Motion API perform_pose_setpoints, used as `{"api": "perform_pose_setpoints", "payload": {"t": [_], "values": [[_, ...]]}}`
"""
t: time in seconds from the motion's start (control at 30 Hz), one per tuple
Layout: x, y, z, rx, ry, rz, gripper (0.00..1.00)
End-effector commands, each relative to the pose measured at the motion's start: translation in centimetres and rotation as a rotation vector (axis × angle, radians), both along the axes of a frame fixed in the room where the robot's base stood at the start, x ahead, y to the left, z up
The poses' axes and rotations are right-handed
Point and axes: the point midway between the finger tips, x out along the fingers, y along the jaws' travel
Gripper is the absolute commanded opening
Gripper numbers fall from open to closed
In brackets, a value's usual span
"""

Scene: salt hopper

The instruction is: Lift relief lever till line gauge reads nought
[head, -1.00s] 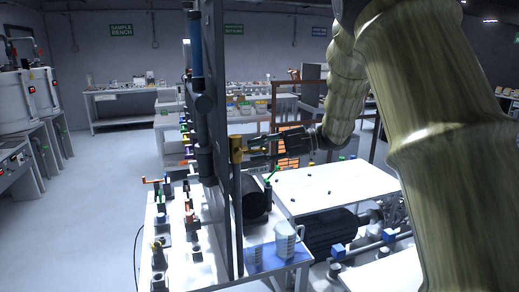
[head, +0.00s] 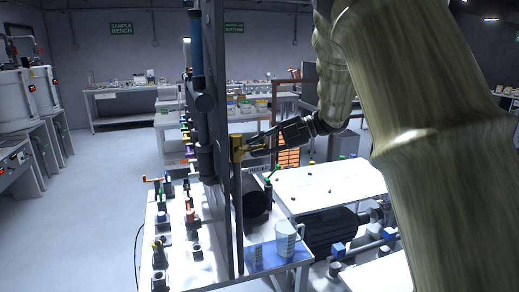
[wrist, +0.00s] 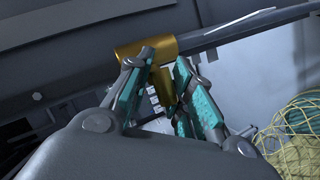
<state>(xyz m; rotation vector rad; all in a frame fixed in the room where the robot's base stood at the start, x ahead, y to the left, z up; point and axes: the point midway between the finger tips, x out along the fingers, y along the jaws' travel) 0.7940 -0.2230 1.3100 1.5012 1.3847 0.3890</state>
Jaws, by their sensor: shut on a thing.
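The yellow relief lever (head: 236,148) is mounted on the dark upright post, a little right of the blue-topped tube in the head view. In the wrist view it is a yellow sleeve (wrist: 146,47) on a dark bar, with a yellow arm reaching down between my fingers. My gripper (head: 249,148) comes in from the right, tilted, with its wrist higher than its fingertips. In the wrist view my gripper (wrist: 165,82) has its teal-padded fingers on both sides of the yellow arm, shut on it. I cannot make out a line gauge or its reading.
A clear jug (head: 286,240) stands on the low bench below. A green-tipped lever (head: 270,173) rises close under my gripper. The dark post (head: 228,220) stands just left of it. Several small valves line the white bench (head: 205,272). Yellow netting (wrist: 295,135) shows in the wrist view.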

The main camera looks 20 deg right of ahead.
Motion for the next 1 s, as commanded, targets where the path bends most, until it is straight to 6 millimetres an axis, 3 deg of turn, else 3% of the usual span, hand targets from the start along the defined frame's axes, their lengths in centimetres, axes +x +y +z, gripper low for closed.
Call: {"api": "perform_pose_setpoints", "payload": {"t": [0.5, 0.53, 0.57, 1.0], "values": [[-0.02, 0.07, 0.49, -0.065, -0.002, 0.000, 0.00], [-0.02, 0.07, 0.49, -0.065, -0.002, 0.000, 0.28], [-0.01, 0.07, 0.50, -0.065, -0.003, 0.001, 0.32], [0.00, 0.13, 0.47, -0.064, -0.004, 0.001, 0.32]]}}
